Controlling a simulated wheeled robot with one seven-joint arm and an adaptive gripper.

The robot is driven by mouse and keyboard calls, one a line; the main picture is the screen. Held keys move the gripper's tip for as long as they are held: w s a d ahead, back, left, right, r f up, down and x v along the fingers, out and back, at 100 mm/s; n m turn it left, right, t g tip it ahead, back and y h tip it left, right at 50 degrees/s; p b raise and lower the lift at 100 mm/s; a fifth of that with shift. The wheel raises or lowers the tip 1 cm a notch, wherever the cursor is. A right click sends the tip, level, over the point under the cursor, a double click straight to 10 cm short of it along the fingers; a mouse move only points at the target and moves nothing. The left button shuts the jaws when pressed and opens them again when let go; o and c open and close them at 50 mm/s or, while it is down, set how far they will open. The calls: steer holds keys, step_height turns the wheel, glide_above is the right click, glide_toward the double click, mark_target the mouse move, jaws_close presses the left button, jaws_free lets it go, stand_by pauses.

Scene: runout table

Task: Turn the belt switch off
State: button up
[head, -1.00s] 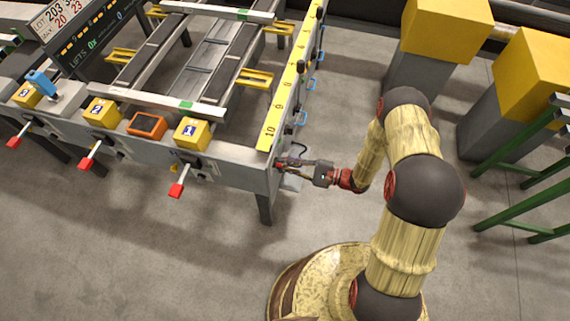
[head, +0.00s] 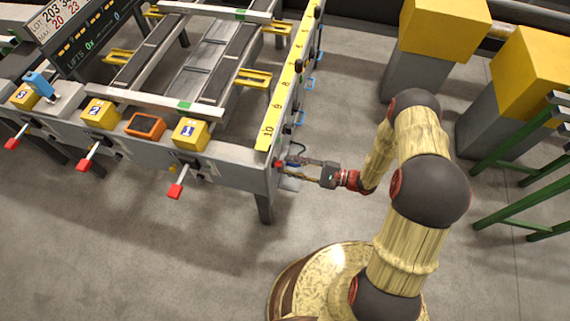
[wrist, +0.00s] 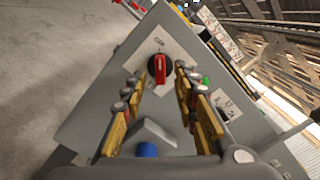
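The belt switch (wrist: 160,68) is a red handle on a round black base, on a pale plate on the grey end panel (wrist: 95,115) of the table. In the wrist view its handle stands nearly upright in the picture. In the head view only a small red spot of it (head: 278,165) shows at the table's end. My gripper (wrist: 158,78) is open and empty, with its yellow-padded fingers on either side of the switch in the picture. In the head view my gripper (head: 292,168) is beside the table's end. Whether the fingertips touch the switch cannot be told.
A green button (wrist: 206,80) sits right of the switch, and a blue part (wrist: 147,150) shows below it. Red-tipped levers (head: 175,191) stick out of the table's front. Yellow-topped pedestals (head: 443,30) and a green frame (head: 520,205) stand to the right.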

steer(key=v, duration=0.9)
stand_by(0.3)
